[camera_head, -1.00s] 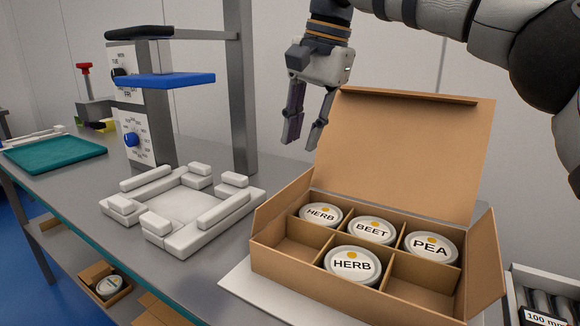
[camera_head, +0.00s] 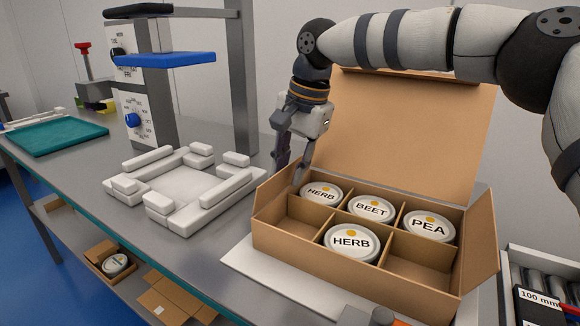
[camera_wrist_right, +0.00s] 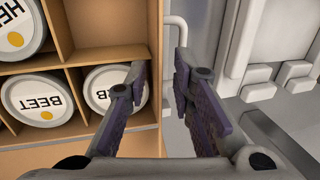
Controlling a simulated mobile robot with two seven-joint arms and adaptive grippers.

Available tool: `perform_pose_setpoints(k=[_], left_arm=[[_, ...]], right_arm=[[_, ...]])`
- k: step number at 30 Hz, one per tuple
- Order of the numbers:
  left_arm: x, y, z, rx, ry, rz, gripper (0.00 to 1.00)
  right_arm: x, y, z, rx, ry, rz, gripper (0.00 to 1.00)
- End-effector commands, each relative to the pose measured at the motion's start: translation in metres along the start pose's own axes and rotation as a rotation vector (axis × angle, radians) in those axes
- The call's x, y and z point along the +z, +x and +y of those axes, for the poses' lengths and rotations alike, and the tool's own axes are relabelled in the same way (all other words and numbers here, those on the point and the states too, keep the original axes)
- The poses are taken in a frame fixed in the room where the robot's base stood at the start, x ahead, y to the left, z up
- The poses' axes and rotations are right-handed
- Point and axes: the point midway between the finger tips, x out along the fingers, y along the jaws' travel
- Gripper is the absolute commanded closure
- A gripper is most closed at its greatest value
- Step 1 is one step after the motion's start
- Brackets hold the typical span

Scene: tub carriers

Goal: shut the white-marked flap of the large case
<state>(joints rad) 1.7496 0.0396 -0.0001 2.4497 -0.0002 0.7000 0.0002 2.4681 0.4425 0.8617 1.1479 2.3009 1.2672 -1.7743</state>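The large case (camera_head: 345,286) is an open brown carton with dividers. It holds two HERB tubs (camera_head: 352,243), a BEET tub (camera_head: 371,208) and a PEA tub (camera_head: 428,228); two compartments are empty. Its big back flap (camera_head: 415,135) stands up, and its right flap (camera_head: 482,236) is raised. The left side panel (camera_head: 269,196) also stands. I see no white mark on any flap. My right gripper (camera_head: 289,176) is open, pointing down at the case's back left corner. In the right wrist view its fingers (camera_wrist_right: 158,95) lie on either side of the case's side edge.
A white fixture (camera_head: 178,190) with raised blocks stands left of the case. Behind it is a machine with a blue plate (camera_head: 165,59) and a grey post. A teal tray (camera_head: 55,138) lies far left. An unclear grey object (camera_head: 362,317) shows at the bottom edge.

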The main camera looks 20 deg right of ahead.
Motion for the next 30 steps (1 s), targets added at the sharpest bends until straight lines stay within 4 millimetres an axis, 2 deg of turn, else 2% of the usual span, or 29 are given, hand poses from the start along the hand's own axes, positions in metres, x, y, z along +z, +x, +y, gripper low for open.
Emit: perform_pose_setpoints(k=[1,3,4,17,30], left_arm=[[0.0,0.0,0.0,0.0,0.0,0.0,0.08],[0.0,0.0,0.0,0.0,0.0,0.0,0.08],[0.0,0.0,0.0,0.0,0.0,0.0,0.08],[-0.004,-0.007,0.0,0.001,0.0,0.02,0.08],[-0.022,-0.035,0.001,0.004,0.0,0.109,0.08]], right_arm=[[0.0,0.0,0.0,0.0,0.0,0.0,0.82],[0.0,0.0,0.0,0.0,0.0,0.0,0.98],[0.0,0.0,0.0,0.0,0.0,0.0,1.0],[0.0,-0.004,0.002,-0.047,0.0,0.001,1.0],[0.001,-0.002,0.018,-0.349,-0.001,0.001,1.0]])
